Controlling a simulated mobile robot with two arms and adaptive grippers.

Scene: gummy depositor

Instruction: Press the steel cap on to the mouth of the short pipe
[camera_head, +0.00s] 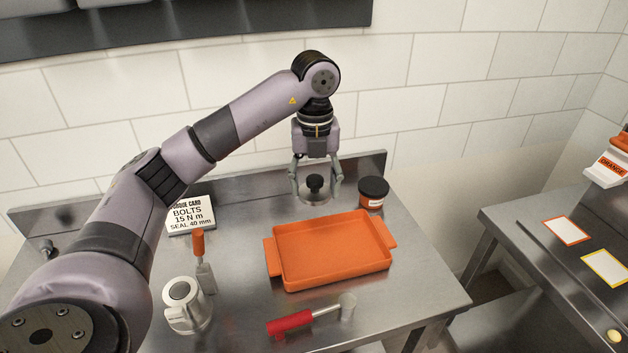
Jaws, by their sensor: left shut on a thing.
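My left gripper (316,186) points down at the back of the steel table. Its fingers are shut on the steel cap (316,197), a round grey disc with a black knob (315,182) on top, one finger at each side. The cap is low, close to the table's back edge; I cannot tell whether it touches what is below. A short steel cylinder (183,308) with a ringed round top and a small label stands upright at the front left. It may be the short pipe, but I cannot be sure. My right gripper is out of view.
An orange tray (270,258) lies mid-table. A dark jar (373,192) stands right of the cap. A second steel table (500,218) stands at the right.

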